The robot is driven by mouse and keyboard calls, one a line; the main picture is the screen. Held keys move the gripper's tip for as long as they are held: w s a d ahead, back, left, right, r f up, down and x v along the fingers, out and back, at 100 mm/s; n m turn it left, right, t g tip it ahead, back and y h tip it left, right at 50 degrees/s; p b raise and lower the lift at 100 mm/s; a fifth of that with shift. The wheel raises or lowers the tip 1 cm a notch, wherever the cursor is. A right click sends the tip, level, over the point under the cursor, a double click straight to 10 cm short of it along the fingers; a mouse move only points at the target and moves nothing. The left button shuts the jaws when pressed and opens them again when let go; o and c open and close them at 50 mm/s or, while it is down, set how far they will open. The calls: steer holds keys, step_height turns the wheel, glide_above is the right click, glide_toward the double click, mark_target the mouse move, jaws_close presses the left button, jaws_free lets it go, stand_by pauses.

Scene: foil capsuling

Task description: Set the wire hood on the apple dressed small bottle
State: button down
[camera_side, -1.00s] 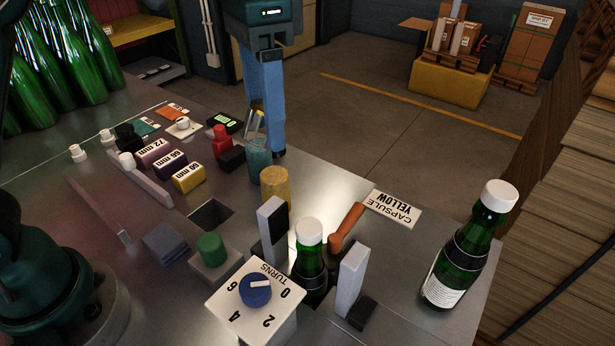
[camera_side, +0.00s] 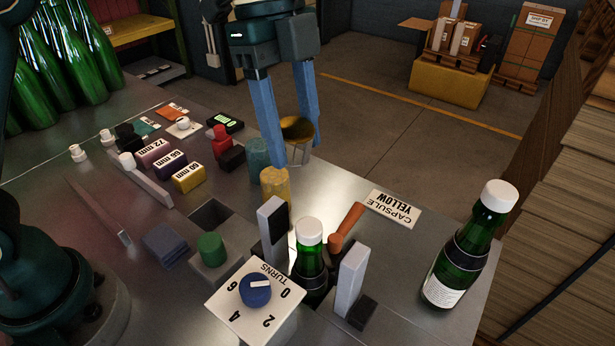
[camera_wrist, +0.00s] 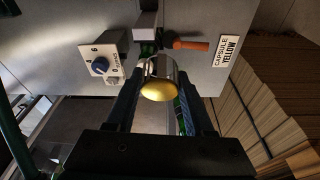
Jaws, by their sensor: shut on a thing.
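The wire hood (camera_side: 298,128), with a gold top and thin wire skirt, is gripped between the blue fingers of my gripper (camera_side: 291,150). My gripper is shut on it and holds it in the air behind the yellow cylinder. In the wrist view, the hood's gold top (camera_wrist: 159,91) lies between the fingertips. A green bottle with a white top (camera_side: 310,258) stands upright between two pale jaw blocks, in front of and below the hood. A second green bottle with a white top and a label (camera_side: 462,252) stands upright at the right. I cannot tell which bottle is apple.
A turns dial (camera_side: 255,290) stands by the clamped bottle. Teal (camera_side: 258,155) and yellow (camera_side: 275,186) cylinders stand near my gripper. Size blocks (camera_side: 188,177) are at the left.

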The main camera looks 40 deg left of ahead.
mark_target(309, 222)
steer(key=d+f+m, duration=0.1)
steer(key=s+d+f+m+g, duration=0.1)
steer(key=m, duration=0.1)
steer(key=s+d+f+m, duration=0.1)
steer(key=d, duration=0.1)
steer(key=shift+s+m+g+h, duration=0.15)
steer(key=shift+m+g+h, duration=0.15)
steer(key=shift+h, duration=0.1)
steer(key=shift+s+d+f, duration=0.1)
steer(key=shift+s+f, duration=0.05)
steer(key=shift+s, duration=0.15)
steer(key=shift+d+h, duration=0.1)
steer(key=shift+h, duration=0.3)
steer(key=shift+f, duration=0.1)
steer(key=shift+f, duration=3.1)
steer(key=shift+s, duration=0.1)
steer(key=shift+c, duration=1)
jaws_free()
steer(key=shift+r, duration=0.1)
